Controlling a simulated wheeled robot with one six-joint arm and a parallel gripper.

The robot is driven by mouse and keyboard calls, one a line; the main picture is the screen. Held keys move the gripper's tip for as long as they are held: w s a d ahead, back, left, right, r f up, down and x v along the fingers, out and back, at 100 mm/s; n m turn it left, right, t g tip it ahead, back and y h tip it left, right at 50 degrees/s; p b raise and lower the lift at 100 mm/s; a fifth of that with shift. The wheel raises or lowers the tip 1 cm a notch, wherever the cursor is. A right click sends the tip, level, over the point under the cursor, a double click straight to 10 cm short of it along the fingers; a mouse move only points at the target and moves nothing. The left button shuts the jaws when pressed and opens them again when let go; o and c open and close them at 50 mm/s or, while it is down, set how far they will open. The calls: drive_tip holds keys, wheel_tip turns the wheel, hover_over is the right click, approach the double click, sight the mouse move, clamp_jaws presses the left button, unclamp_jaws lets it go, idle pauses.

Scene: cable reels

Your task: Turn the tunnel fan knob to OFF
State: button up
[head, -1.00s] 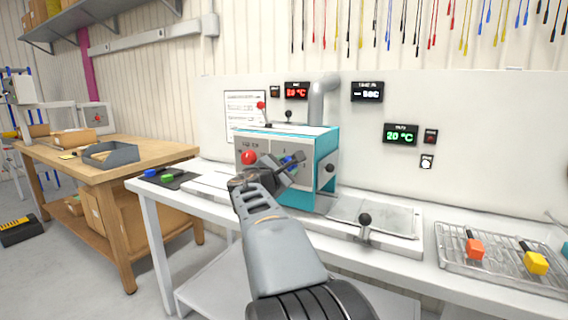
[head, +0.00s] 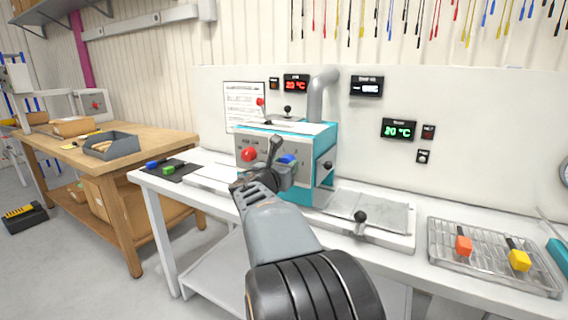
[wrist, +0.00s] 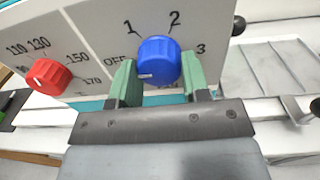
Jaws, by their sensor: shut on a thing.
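The blue fan knob (wrist: 158,62) is on the grey front panel of the teal machine (head: 315,160), ringed by the marks OFF, 1, 2 and 3. Its white line is on its lower left, on the OFF side; the left finger partly covers that area. My gripper (wrist: 160,78) has its green fingers shut on the knob, one on each side. In the head view, the knob (head: 288,159) shows just right of my gripper's dark upright finger, and my arm hides the panel's lower part.
A red knob (wrist: 48,77) with a number dial sits left on the same panel. A black-knobbed lever (head: 361,217) stands on the bench at the right. A wire rack (head: 490,262) holds orange and yellow pieces. Displays hang on the wall behind.

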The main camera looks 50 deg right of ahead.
idle(0.4)
drive_tip(key=o, duration=0.9)
drive_tip(key=p+v, duration=0.1)
drive_tip(key=v, duration=1.2)
drive_tip(key=shift+s+a, duration=0.2)
drive_tip(key=shift+a, duration=0.15)
